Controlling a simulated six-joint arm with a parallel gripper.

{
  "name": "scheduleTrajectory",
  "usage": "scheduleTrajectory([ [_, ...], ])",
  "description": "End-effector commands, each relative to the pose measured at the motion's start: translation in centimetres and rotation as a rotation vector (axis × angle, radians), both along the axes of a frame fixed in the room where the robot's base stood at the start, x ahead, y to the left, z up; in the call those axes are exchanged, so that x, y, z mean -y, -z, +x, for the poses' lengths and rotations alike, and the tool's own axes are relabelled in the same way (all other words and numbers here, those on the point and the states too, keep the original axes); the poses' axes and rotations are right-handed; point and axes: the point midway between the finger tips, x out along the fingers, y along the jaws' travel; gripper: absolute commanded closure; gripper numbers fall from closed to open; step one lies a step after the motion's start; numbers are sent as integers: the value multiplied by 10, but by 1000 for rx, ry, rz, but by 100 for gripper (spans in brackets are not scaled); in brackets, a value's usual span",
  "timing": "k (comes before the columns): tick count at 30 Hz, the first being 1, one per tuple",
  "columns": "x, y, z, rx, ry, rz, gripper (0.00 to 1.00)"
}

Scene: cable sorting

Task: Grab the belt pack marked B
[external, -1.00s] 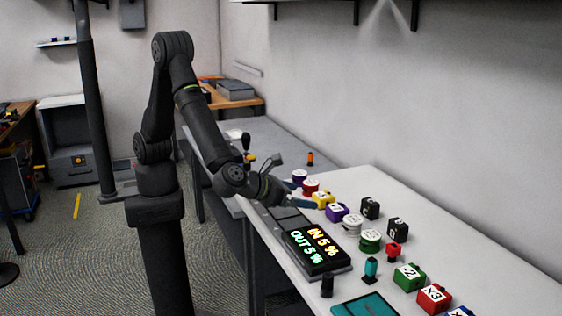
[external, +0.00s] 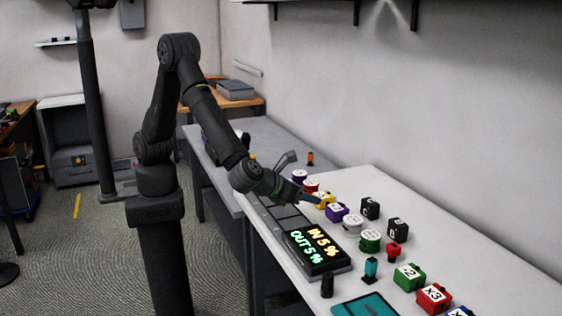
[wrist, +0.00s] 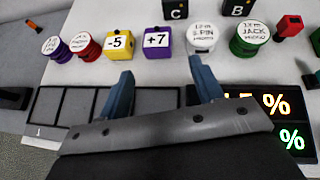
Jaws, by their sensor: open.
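The belt pack marked B (wrist: 240,8) is a black box with a white label, cut by the top edge of the wrist view. In the external view it is the nearer black box (external: 397,229), on the white table behind the green reel. The belt pack marked C (wrist: 175,9) is a similar black box to its left; it also shows in the external view (external: 370,208). My gripper (wrist: 162,75) is open and empty, its blue fingers pointing toward the yellow and purple boxes. In the external view my gripper (external: 312,199) is near the yellow box, apart from B.
A row holds a purple reel (wrist: 52,46), red reel (wrist: 84,46), yellow -5 box (wrist: 119,43), purple +7 box (wrist: 157,42), white reel (wrist: 202,38) and green reel (wrist: 249,38). A dark tray (wrist: 70,105) and lit display (external: 318,252) lie in front.

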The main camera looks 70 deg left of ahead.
Motion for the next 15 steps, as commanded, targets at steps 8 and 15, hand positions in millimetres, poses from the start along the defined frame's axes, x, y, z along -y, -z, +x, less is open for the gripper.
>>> scheduleTrajectory([
  [8,-9,22,57,-315,-399,-262,40],
  [15,9,20,102,-596,-647,-563,40],
])
